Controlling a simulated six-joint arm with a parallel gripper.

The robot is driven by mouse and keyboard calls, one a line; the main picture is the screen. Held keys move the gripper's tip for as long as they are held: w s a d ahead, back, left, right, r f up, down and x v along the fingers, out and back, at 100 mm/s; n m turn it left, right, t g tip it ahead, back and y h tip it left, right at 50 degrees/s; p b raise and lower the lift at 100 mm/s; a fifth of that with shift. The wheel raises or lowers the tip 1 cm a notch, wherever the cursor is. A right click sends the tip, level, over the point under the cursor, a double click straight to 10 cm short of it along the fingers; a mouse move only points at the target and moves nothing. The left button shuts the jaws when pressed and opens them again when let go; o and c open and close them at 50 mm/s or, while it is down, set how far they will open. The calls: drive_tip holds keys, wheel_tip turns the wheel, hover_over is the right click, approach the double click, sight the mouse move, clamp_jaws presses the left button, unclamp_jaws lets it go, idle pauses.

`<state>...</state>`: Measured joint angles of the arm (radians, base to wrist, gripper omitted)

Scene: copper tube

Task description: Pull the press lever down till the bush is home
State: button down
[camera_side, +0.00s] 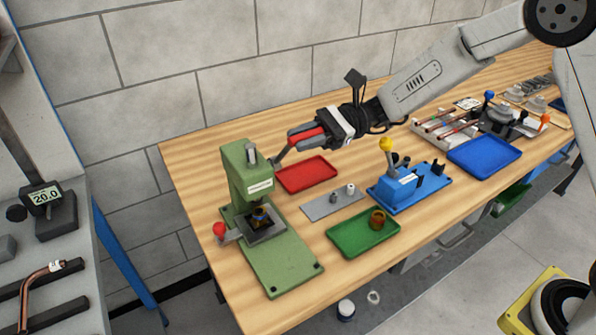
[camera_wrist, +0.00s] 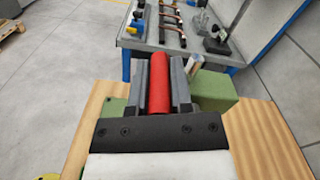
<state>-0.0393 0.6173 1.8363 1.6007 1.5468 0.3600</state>
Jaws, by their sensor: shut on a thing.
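The green arbor press (camera_side: 247,175) stands at the left end of the bench, with a green base plate reaching forward. Its lever arm (camera_side: 279,159) slopes up to the right from the press head. My gripper (camera_side: 300,139) is shut on the red lever handle (camera_wrist: 159,84), which lies between the two grey fingers in the wrist view (camera_wrist: 160,85). A small dark and brassy piece (camera_side: 260,214) sits on the press table under the ram. I cannot tell how far the bush is seated. The press body is mostly hidden behind my gripper in the wrist view.
A red ball knob (camera_side: 219,229) sticks out left of the press table. A red tray (camera_side: 306,174), a green tray (camera_side: 340,240) with a brass ring (camera_side: 377,219), and a blue fixture (camera_side: 408,188) with a yellow knob stand to the right.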

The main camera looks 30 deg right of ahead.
drive_tip(key=s+f+n, duration=0.1)
drive_tip(key=s+f, duration=0.1)
drive_tip(key=f, duration=0.1)
drive_tip(key=shift+s+n, duration=0.3)
drive_tip(key=shift+s, duration=0.05)
drive_tip(key=c, duration=0.5)
unclamp_jaws()
drive_tip(key=shift+c, duration=0.2)
drive_tip(key=shift+r, duration=0.1)
drive_tip(key=shift+d, duration=0.2)
drive_tip(key=d, duration=0.7)
drive_tip(key=shift+d, duration=0.3)
